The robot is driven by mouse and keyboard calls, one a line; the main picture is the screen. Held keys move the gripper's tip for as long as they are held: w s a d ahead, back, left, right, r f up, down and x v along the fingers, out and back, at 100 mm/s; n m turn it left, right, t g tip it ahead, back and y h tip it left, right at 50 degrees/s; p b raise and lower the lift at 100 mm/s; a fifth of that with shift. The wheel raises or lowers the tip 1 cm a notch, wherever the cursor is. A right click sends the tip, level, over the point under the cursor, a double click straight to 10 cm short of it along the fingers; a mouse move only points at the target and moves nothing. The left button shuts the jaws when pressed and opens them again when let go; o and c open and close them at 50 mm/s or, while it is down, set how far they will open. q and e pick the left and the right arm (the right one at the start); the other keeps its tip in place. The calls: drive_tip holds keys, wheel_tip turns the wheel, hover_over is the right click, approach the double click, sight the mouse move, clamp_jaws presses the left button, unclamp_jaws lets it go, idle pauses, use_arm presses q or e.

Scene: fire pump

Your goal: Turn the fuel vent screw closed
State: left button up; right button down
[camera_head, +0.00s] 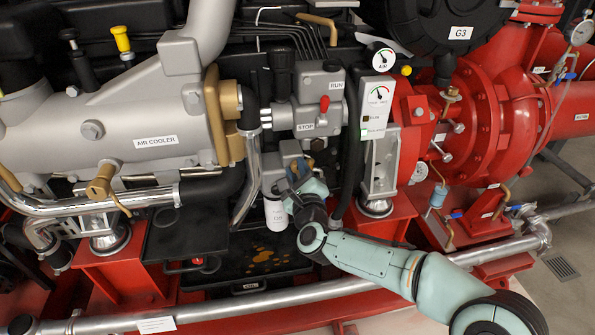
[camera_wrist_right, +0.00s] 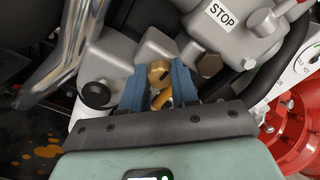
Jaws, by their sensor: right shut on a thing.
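In the right wrist view the brass fuel vent screw (camera_wrist_right: 159,72) sits on a grey housing (camera_wrist_right: 118,62), between the two blue fingers of my right gripper (camera_wrist_right: 160,84). The gripper is shut on the screw's brass body. In the head view my right gripper (camera_head: 299,178) reaches up from the lower right to the small grey housing (camera_head: 290,152) below the STOP block. There the fingers and wrist largely hide the screw. My left gripper is not in view.
The STOP/RUN block (camera_head: 318,105) with a red knob is just above. A chromed pipe (camera_head: 247,180) runs close on the left, and a white filter (camera_head: 276,214) hangs below. A gauge panel (camera_head: 377,105) stands to the right.

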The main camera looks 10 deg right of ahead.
drive_tip(key=c, duration=0.9)
unclamp_jaws()
drive_tip(key=shift+o, duration=0.2)
drive_tip(key=shift+s, duration=0.1)
use_arm(q)
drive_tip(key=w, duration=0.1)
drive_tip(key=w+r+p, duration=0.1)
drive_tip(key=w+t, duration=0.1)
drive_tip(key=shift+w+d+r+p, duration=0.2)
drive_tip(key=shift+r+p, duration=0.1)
drive_tip(key=shift+p, duration=0.1)
use_arm(e)
drive_tip(key=s, duration=1.3)
drive_tip(key=shift+a+f, duration=0.1)
